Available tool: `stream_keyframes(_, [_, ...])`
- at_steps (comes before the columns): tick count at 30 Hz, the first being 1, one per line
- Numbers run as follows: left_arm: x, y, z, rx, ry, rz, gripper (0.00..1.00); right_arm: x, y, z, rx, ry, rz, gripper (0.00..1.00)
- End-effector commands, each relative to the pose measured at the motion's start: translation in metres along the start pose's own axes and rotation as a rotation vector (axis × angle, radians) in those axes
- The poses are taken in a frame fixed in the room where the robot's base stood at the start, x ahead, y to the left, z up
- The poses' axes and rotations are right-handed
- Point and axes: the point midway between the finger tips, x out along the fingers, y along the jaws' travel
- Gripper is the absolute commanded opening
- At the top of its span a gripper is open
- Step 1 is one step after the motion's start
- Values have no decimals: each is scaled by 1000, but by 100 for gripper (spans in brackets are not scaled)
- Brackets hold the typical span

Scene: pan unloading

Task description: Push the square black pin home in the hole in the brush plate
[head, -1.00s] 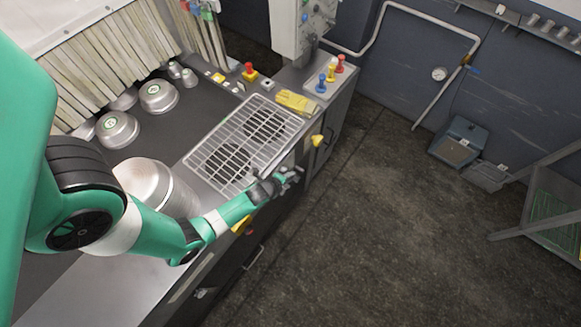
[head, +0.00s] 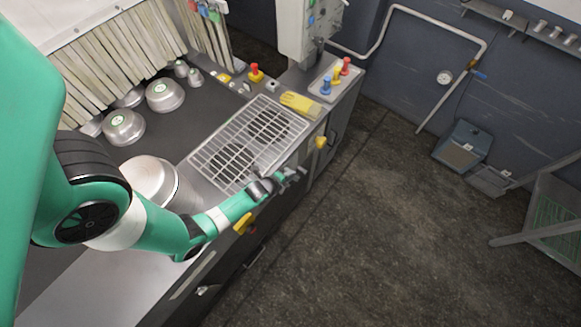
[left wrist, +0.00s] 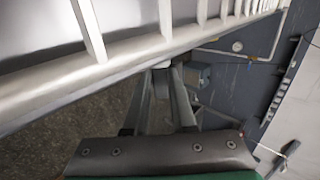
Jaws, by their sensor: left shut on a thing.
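My left gripper (head: 296,173) is at the front right side of the wire rack, just outside its edge, above the counter front. In the left wrist view its two grey fingers (left wrist: 162,92) come together below the rack's bar. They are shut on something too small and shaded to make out. I cannot pick out a square black pin, a brush plate or its hole in either view. My right gripper is not in view.
The wire rack (head: 225,140) lies on the counter; its thick bar (left wrist: 60,85) passes close to the wrist camera. A large steel pan (head: 150,178) stands beside my arm. A yellow cloth-like item (head: 299,104) lies behind the rack.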

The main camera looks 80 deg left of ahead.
Motion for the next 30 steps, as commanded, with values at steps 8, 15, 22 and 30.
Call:
stream_keyframes(8, [0, 0, 0, -1, 1, -1, 51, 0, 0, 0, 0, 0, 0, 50])
stream_keyframes(15, [0, 0, 0, -1, 1, -1, 59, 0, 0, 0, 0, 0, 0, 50])
stream_keyframes(22, [-15, -2, 0, 0, 1, -1, 59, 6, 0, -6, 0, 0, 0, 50])
stream_keyframes(30, [-77, -2, 0, 0, 2, -1, 59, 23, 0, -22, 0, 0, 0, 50])
